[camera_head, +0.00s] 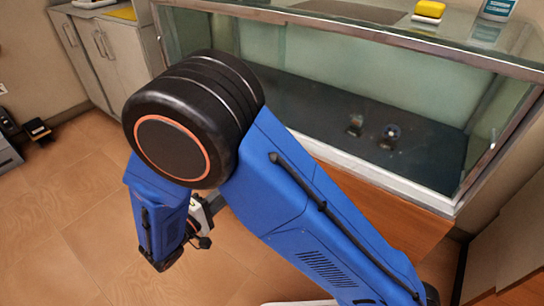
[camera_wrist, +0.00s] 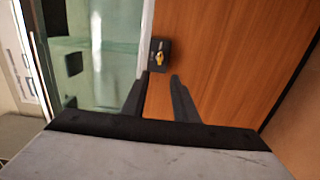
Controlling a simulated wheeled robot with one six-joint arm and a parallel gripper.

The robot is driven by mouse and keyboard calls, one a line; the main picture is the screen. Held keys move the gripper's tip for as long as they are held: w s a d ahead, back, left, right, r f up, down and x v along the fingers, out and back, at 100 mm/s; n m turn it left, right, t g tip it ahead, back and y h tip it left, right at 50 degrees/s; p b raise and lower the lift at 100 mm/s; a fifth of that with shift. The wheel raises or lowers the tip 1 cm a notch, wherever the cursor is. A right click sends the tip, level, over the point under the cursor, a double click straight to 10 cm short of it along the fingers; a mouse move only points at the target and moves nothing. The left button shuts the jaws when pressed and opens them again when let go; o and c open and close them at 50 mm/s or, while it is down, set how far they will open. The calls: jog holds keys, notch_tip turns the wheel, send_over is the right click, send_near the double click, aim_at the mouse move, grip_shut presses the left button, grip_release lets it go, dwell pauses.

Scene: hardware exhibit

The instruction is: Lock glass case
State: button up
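The glass case (camera_head: 340,75) stands across the right of the head view, with a metal frame, a dark floor and a wooden base. In the wrist view its glass (camera_wrist: 105,45) fills the left side, and an orange-brown wooden panel (camera_wrist: 225,60) lies to the right. A small black lock plate with a yellow key-like piece (camera_wrist: 160,53) sits on the wood beside the glass edge. My gripper (camera_wrist: 159,76) is open, with its two fingers apart and pointing toward the lock. Nothing shows between them.
Two small objects (camera_head: 373,130) stand inside the case. A yellow item (camera_head: 429,9) and a white-and-blue container (camera_head: 497,8) are on its top. Grey cabinets (camera_head: 105,45) stand at the back left. Tiled floor (camera_head: 60,215) is open at the left.

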jog(key=x, duration=1.7)
jog(key=shift+w+a, duration=0.15)
jog(key=shift+w, duration=0.05)
grip_shut()
